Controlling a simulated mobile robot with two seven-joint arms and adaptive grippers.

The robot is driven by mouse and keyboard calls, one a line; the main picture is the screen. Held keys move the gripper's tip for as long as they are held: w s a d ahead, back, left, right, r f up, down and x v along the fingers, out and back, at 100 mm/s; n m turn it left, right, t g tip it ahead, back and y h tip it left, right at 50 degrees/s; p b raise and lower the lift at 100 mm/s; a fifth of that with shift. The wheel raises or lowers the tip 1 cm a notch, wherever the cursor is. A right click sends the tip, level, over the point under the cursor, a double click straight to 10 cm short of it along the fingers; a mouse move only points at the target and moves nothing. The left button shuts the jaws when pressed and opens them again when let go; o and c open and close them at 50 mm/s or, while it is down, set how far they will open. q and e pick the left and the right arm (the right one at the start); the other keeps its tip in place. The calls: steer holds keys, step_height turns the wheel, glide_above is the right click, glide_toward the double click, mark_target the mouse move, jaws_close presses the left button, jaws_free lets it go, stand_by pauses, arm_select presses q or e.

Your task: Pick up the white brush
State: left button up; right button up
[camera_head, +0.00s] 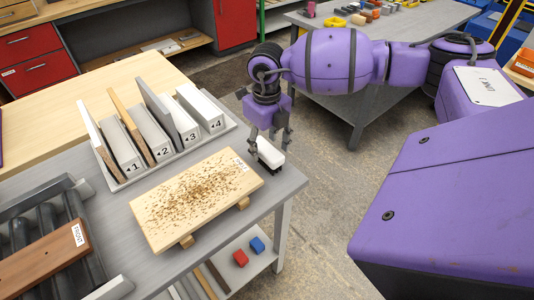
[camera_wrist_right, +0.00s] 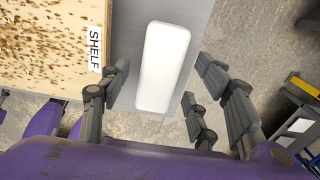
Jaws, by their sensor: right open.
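In the right wrist view, the brush (camera_wrist_right: 162,67) lies lengthwise between the spread fingers of the gripper (camera_wrist_right: 160,82). I cannot tell whether any finger touches it. My left gripper is out of view.
The light wooden board (camera_head: 190,212), labelled SHELF and strewn with brown crumbs, rests on small wooden supports left of the brush. A numbered rack (camera_head: 228,124) of upright boards stands behind. A brown board (camera_head: 42,262) lies on rollers at left. The table edge is close to the brush.

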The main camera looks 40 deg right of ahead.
steer(key=shift+f, duration=1.05)
steer(key=c, duration=1.3)
steer(key=shift+c, duration=0.2)
steer(key=shift+w+r, duration=0.1)
steer(key=shift+r, duration=0.4)
step_height(320, 180, up, 2)
steer(key=shift+r, duration=0.1)
steer(key=s+a+r, duration=0.7)
steer(key=s+r, duration=0.3)
steer(key=s, duration=0.2)
steer(key=shift+a+b, duration=0.35)
